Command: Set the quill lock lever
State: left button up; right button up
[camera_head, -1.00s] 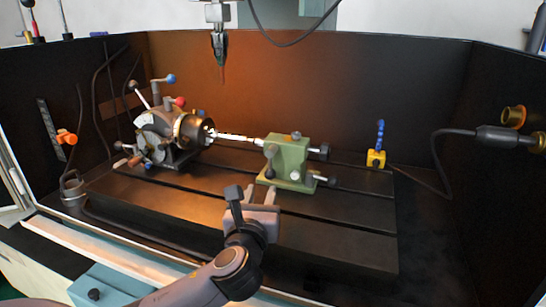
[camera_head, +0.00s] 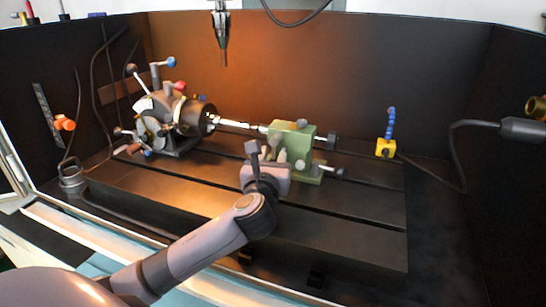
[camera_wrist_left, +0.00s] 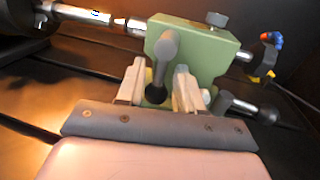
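The quill lock lever (camera_wrist_left: 165,55) is a grey arm with a dark ball end, hanging down on the near face of the green tailstock (camera_wrist_left: 200,48). In the head view the tailstock (camera_head: 296,132) stands on the right part of the slotted bed. My left gripper (camera_head: 274,157) is in front of the tailstock's near face. In the left wrist view its pale fingers (camera_wrist_left: 159,70) are open, one on each side of the lever's lower part. I see a gap on both sides, though contact near the ball is hard to tell. My right gripper is not in view.
A dark indexing chuck (camera_head: 190,117) with coloured-knob levers stands at left, a shiny bar running to the tailstock. A pointed tool (camera_head: 221,45) hangs above. A yellow block with a blue hose (camera_head: 385,147) is at right. The bed's front (camera_head: 180,195) is clear.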

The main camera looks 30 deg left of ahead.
pick_arm(q)
jog(key=shift+c, duration=0.3)
grip_shut()
dwell(1.2)
